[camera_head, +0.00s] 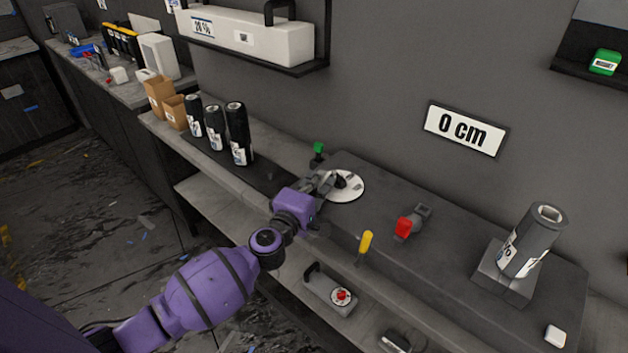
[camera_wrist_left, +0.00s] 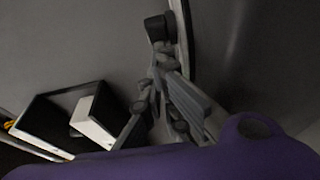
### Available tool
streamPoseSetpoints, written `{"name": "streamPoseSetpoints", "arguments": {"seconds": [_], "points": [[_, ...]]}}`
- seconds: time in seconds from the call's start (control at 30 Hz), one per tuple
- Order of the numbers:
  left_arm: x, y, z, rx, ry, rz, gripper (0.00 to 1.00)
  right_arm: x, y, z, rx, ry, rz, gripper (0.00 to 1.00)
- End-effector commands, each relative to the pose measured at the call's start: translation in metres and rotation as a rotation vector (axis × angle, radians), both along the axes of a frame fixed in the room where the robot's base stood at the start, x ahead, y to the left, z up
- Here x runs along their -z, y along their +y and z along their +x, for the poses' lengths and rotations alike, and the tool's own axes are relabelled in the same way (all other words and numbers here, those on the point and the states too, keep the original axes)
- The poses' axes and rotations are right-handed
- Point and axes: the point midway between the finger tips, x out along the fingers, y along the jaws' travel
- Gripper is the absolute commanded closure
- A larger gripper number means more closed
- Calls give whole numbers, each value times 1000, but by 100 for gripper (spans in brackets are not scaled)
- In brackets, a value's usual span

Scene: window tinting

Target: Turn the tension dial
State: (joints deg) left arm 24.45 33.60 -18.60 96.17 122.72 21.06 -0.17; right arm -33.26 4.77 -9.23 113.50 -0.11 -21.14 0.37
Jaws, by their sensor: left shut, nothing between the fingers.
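The tension dial, a white disc (camera_head: 352,192) with a dark knob (camera_head: 342,181) at its middle, lies on the left part of the dark machine. My left gripper (camera_head: 328,181) reaches over the left edge of the disc, its fingertips close to the knob. In the left wrist view the gripper (camera_wrist_left: 161,62) is shut and empty, with the dark knob (camera_wrist_left: 155,28) just beyond its tips. I cannot tell whether the tips touch the knob. The gripper hides part of the disc's left side. My right gripper is not in view.
A green knob (camera_head: 319,148) stands behind the gripper. A yellow handle (camera_head: 365,242) and a red-ended lever (camera_head: 404,227) stand right of it. Several dark rolls (camera_head: 237,135) stand to the left. A "0 cm" sign (camera_head: 466,129) hangs on the wall. A dark roll (camera_head: 532,242) stands far right.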

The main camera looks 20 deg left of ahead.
Motion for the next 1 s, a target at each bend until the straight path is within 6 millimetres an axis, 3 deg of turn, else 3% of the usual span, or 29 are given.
{"name": "streamPoseSetpoints", "arguments": {"seconds": [1.0], "points": [[1, -3, 12, 148, -4, 1, 100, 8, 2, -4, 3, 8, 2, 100]]}}
